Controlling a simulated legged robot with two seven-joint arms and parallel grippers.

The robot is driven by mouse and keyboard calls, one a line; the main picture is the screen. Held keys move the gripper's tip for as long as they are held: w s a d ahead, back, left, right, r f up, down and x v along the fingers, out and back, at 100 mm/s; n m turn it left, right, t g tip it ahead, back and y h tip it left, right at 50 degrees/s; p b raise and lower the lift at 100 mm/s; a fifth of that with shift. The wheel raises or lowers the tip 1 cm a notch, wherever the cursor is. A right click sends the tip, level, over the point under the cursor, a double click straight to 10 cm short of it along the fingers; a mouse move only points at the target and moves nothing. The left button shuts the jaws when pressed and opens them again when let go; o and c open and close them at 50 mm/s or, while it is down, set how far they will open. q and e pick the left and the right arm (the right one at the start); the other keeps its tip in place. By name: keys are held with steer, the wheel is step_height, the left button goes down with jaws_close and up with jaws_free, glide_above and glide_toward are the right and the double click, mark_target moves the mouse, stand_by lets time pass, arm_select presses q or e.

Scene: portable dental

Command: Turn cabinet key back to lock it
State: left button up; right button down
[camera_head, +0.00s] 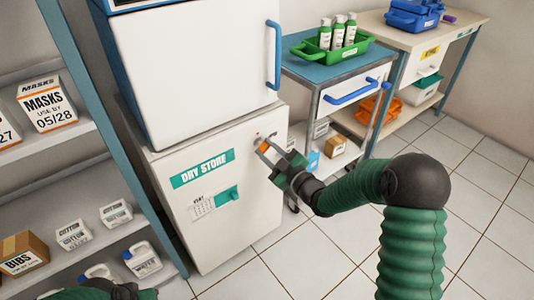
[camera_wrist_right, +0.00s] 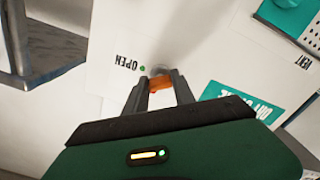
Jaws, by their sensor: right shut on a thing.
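The white cabinet (camera_head: 225,215) labelled DRY STORE stands below a white blue-handled unit. Its orange key (camera_head: 265,146) is at the upper right of its front. In the right wrist view the orange key (camera_wrist_right: 160,84) sits between the fingertips, in front of a round lock partly hidden behind it. An OPEN label (camera_wrist_right: 126,62) and a green dot (camera_wrist_right: 142,68) are beside the lock. My right gripper (camera_head: 267,150) is shut on the key. Only a dark and green part of my left arm shows at the bottom left of the head view; its fingers cannot be made out.
A shelf with boxes and bottles (camera_head: 70,190) stands close at the left. A blue-topped cart (camera_head: 340,75) with a green tray (camera_head: 352,48) stands right of the cabinet, near my right arm. A workbench (camera_head: 440,35) is farther right. The tiled floor (camera_head: 300,265) in front is clear.

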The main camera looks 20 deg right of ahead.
steer(key=n+b, duration=0.3)
steer(key=n, duration=0.2)
steer(key=n+b, duration=0.4)
steer(key=n, duration=0.2)
steer(key=shift+a+f, duration=0.15)
steer(key=shift+s, duration=0.1)
stand_by(0.4)
steer(key=c, duration=1)
jaws_free()
steer(key=shift+c, duration=0.2)
